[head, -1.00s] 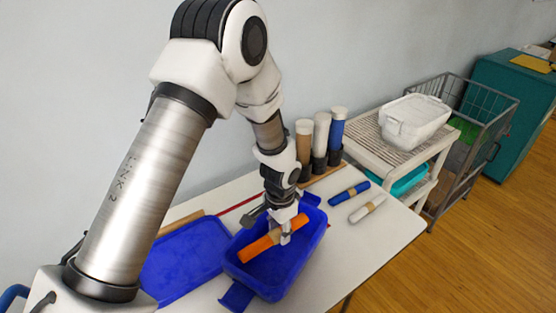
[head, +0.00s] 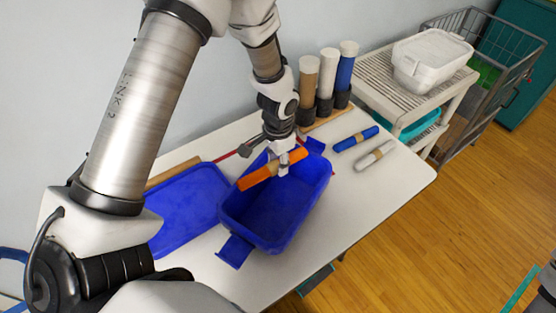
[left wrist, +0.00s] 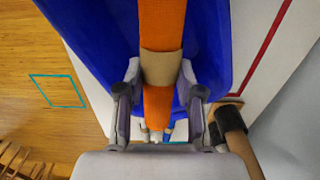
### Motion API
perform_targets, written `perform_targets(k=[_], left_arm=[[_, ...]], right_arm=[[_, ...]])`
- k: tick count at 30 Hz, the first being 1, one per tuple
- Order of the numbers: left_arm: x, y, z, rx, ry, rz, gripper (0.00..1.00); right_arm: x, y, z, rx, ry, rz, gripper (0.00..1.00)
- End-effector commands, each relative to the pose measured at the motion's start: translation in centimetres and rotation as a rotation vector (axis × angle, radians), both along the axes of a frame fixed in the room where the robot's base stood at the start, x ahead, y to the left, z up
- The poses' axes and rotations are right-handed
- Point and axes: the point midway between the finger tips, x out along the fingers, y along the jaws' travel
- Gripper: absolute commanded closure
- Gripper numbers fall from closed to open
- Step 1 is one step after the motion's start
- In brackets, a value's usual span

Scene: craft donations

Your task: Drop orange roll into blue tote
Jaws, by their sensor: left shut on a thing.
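The orange roll (head: 258,177) has a tan band around its middle. My left gripper (head: 283,163) is shut on it near the band, and it hangs over the back part of the blue tote (head: 250,225). The roll's left end overlaps the tote's rim in the head view. The tote is open at the top, and its visible inside looks empty. In the left wrist view, the orange roll (left wrist: 160,104) runs lengthwise between the fingers of the left gripper (left wrist: 160,92), with blue tote wall (left wrist: 207,40) behind. My right gripper does not show.
A blue lid (head: 185,207) lies on the white table (head: 395,190) left of the tote. A blue roll (head: 356,139) and a white roll (head: 375,155) lie to the right. Upright tan, white and blue rolls (head: 327,75) stand behind. A shelf cart (head: 385,80) holds a white bin (head: 432,60).

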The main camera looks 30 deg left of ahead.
Motion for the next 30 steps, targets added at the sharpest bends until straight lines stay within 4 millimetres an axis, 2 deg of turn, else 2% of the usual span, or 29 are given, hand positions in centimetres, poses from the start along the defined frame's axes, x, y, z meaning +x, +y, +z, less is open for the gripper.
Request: perform_targets(k=[2, 3, 4, 5, 13, 17, 20, 27, 30], left_arm=[[0.0, 0.0, 0.1, 0.0, 0.0, 0.0, 0.98], [0.0, 0.0, 0.1, 0.0, 0.0, 0.0, 0.5], [0.0, 0.0, 0.1, 0.0, 0.0, 0.0, 0.39], [0.0, 0.0, 0.1, 0.0, 0.0, 0.0, 0.34], [0.0, 0.0, 0.1, 0.0, 0.0, 0.0, 0.34], [0.1, 0.0, 1.1, 0.0, -0.003, 0.0, 0.34], [0.2, 0.0, 2.9, -0.001, -0.005, 0.001, 0.34], [0.3, 0.1, 9.1, -0.001, -0.004, 0.001, 0.34], [0.3, 0.1, 10.8, -0.001, -0.002, 0.0, 0.34]], right_arm=[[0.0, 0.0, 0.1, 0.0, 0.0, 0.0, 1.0], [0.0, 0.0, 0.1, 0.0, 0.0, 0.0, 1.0], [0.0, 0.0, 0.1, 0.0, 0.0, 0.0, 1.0], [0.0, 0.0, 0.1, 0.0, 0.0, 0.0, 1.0], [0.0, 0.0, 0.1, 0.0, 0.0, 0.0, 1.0], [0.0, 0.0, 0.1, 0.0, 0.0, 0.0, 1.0], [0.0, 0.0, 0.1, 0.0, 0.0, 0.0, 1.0], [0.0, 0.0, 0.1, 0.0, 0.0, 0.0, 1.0], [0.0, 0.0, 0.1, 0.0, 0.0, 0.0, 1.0]])
